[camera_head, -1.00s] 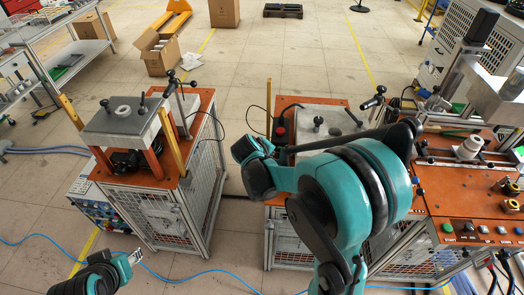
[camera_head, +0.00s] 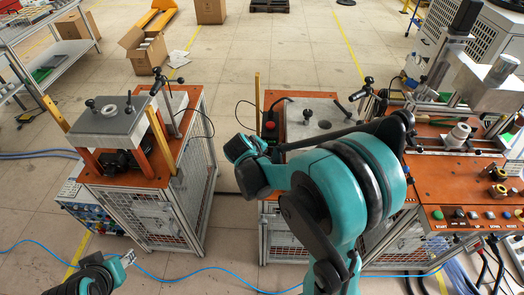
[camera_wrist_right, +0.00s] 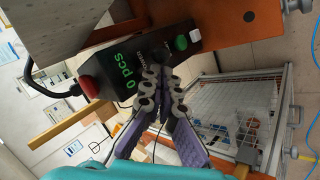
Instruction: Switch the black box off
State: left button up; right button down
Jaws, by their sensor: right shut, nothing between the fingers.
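The black box (camera_wrist_right: 150,45) is in the right wrist view, tilted, with a green "0 pcs" display (camera_wrist_right: 125,73). A red button (camera_wrist_right: 90,87) is at its left end and a green button (camera_wrist_right: 181,43) at its right end. A dark round part between them is partly hidden by my fingertips. My right gripper (camera_wrist_right: 160,75) is shut and empty, its tips at the box's face; whether they touch cannot be told. In the head view the red button (camera_head: 270,126) shows just beyond my right wrist, which hides much of the box. My left gripper (camera_head: 130,258) is low at the left, away from everything.
The box sits on the orange top of the middle machine (camera_head: 298,103). A second machine with a grey plate (camera_head: 108,122) stands left, and an orange bench with buttons (camera_head: 455,187) right. A blue hose (camera_head: 205,270) crosses the floor in front. A gap separates the left and middle machines.

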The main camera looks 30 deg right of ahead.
jog(key=shift+s+a+f, duration=0.1)
jog(key=shift+f, duration=0.1)
jog(key=b, duration=0.2)
jog(key=s+f+t+b, duration=0.1)
jog(key=b, duration=0.1)
jog(key=shift+a+f+h, duration=0.25)
jog(key=shift+f+h, duration=0.05)
jog(key=shift+h, duration=0.1)
jog(key=shift+r, duration=0.1)
jog(key=shift+r+p, duration=0.45)
jog(key=shift+r, duration=0.25)
jog(key=shift+w+r, duration=0.1)
